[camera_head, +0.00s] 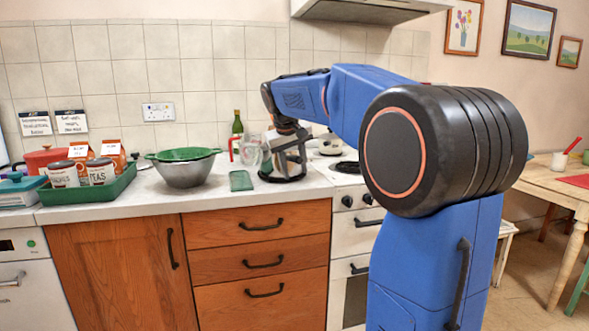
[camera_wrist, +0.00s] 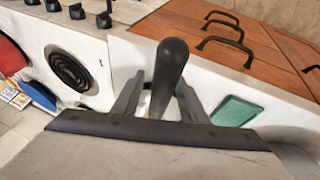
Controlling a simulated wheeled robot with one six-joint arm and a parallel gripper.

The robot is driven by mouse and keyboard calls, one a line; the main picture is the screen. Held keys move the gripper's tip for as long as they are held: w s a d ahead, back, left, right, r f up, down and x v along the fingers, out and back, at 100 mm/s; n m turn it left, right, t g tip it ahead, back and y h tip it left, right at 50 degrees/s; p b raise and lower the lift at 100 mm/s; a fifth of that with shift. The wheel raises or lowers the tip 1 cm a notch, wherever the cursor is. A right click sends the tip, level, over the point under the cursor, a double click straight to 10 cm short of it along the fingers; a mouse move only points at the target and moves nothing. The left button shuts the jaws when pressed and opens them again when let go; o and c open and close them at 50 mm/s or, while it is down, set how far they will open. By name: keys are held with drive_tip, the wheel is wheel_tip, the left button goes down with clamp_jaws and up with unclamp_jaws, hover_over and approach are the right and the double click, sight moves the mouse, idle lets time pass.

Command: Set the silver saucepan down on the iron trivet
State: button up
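A thick black handle (camera_wrist: 172,65), likely the saucepan's, stands between the two fingers of my gripper (camera_wrist: 160,90) in the wrist view, its rounded end toward the counter's front edge. A light gap shows between the handle and the left finger. Whether the fingers press on it is unclear. The pan's body is hidden under my gripper. In the head view my gripper (camera_head: 290,155) points down over the counter, left of the stove. Dark shapes low around it cannot be told apart, so I cannot make out the iron trivet.
A green cloth or board (camera_head: 241,180) lies left of my gripper. A glass jug (camera_head: 250,152) and a green bottle (camera_head: 237,126) stand close by. A metal bowl with a green colander (camera_head: 185,168) is farther left. The stove's coil burner (camera_wrist: 70,70) is bare.

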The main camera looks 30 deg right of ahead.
drive_tip(key=v, duration=1.7)
drive_tip(key=shift+s+r, duration=0.1)
drive_tip(key=shift+s, duration=0.05)
drive_tip(key=s+a+f+y, duration=0.1)
drive_tip(key=s+a+f, duration=0.3)
drive_tip(key=s+f, duration=0.6)
drive_tip(key=s+a+f+n+t+y, duration=0.1)
drive_tip(key=s+a+f, duration=0.3)
drive_tip(key=s+f, duration=0.7)
drive_tip(key=s+a+f+n+y, duration=0.1)
drive_tip(key=s+a+f, duration=0.3)
drive_tip(key=s+f, duration=0.6)
wheel_tip(320, 180, down, 7)
drive_tip(key=shift+s+r+y, duration=0.1)
drive_tip(key=shift+s+y, duration=0.15)
drive_tip(key=shift+y, duration=0.25)
